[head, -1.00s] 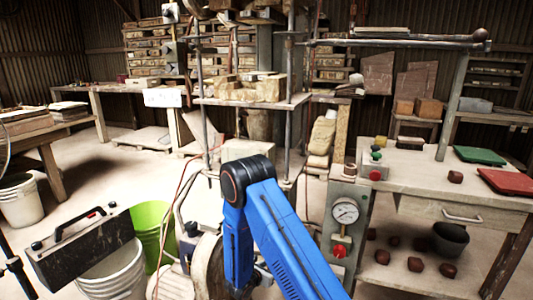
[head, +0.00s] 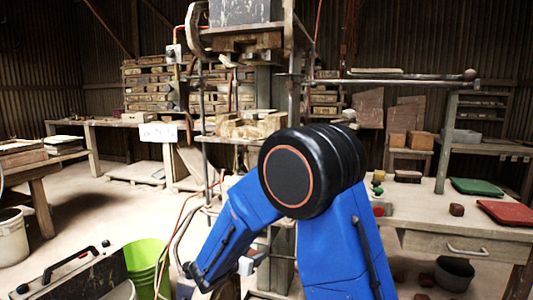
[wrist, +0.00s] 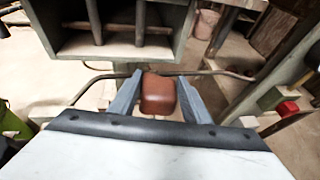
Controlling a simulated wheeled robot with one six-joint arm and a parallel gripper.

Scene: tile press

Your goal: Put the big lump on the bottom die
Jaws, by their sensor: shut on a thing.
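In the wrist view my gripper (wrist: 160,84) is shut on a reddish-brown lump (wrist: 158,98), which sits between its two grey fingers. The lump is held above the floor, near grey metal framework. In the head view my blue arm with its black joint stands in front of the press (head: 290,90), and I cannot make out the gripper or the held lump there. Pale blocks (head: 250,128) lie between the press posts. I cannot tell whether the bottom die is among them, as my arm hides part of the press.
A bench (head: 420,215) at the right carries a small brown lump (head: 457,210), a green tray (head: 476,186) and a red tray (head: 507,212). A dark bucket (head: 454,273) stands below. A lime bucket (head: 147,262) is at the lower left. A grey frame with bars (wrist: 115,50) is close in the wrist view.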

